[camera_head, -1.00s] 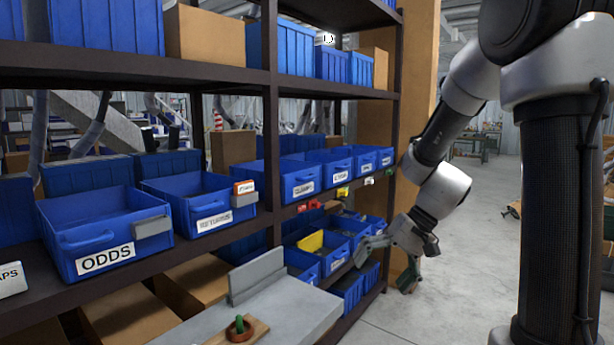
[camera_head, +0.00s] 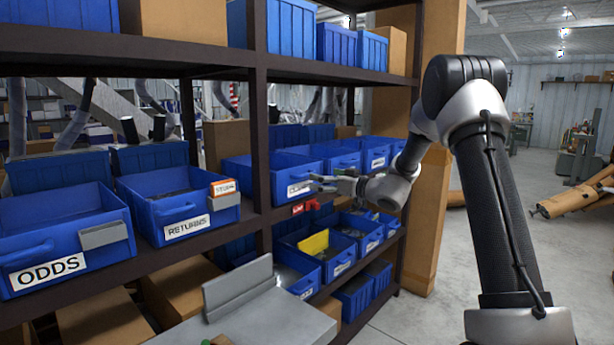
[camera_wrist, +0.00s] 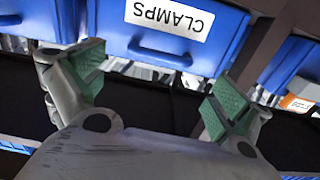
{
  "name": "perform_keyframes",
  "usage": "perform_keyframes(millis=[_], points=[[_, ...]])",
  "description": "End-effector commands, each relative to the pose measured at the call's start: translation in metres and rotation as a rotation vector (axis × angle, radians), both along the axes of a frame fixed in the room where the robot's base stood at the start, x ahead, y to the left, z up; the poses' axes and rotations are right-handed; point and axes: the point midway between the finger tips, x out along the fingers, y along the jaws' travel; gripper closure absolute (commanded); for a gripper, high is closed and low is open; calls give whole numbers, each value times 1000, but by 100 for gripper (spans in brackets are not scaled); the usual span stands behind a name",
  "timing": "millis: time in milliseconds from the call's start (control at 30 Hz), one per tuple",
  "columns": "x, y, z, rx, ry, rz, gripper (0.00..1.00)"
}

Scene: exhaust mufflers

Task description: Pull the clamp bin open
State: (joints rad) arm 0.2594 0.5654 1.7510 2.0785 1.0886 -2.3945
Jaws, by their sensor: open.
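The clamp bin (camera_head: 258,183) is a blue bin on the middle shelf, just right of the dark upright. Its label is partly covered by my gripper (camera_head: 320,183) in the head view. In the wrist view my gripper (camera_wrist: 158,80) is open and empty, its green-padded fingers spread apart. There the clamp bin (camera_wrist: 217,45) appears upside down, with a white CLAMPS label (camera_wrist: 170,15) and a blue handle (camera_wrist: 160,55) on its front. The handle lies between the two fingers in the picture, just beyond their tips. I see no contact with it.
The dark upright (camera_head: 257,130) stands left of the clamp bin. The returns bin (camera_head: 180,208) and ODDS bin (camera_head: 65,245) are further left. More blue bins sit right and below, one with a yellow card (camera_head: 314,243). A grey table (camera_head: 275,318) stands in front.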

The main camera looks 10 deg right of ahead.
Motion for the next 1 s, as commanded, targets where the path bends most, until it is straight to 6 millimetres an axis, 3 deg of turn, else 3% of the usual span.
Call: perform_keyframes(millis=[167, 600, 900, 933, 1000], points=[[9, 8, 0, -44, -32, 3, 0], [59, 44, 0, -42, -29, 3, 0], [63, 46, -1, -42, -28, 2, 0], [63, 46, -1, -42, -28, 2, 2], [63, 46, -1, -42, -28, 2, 15]])
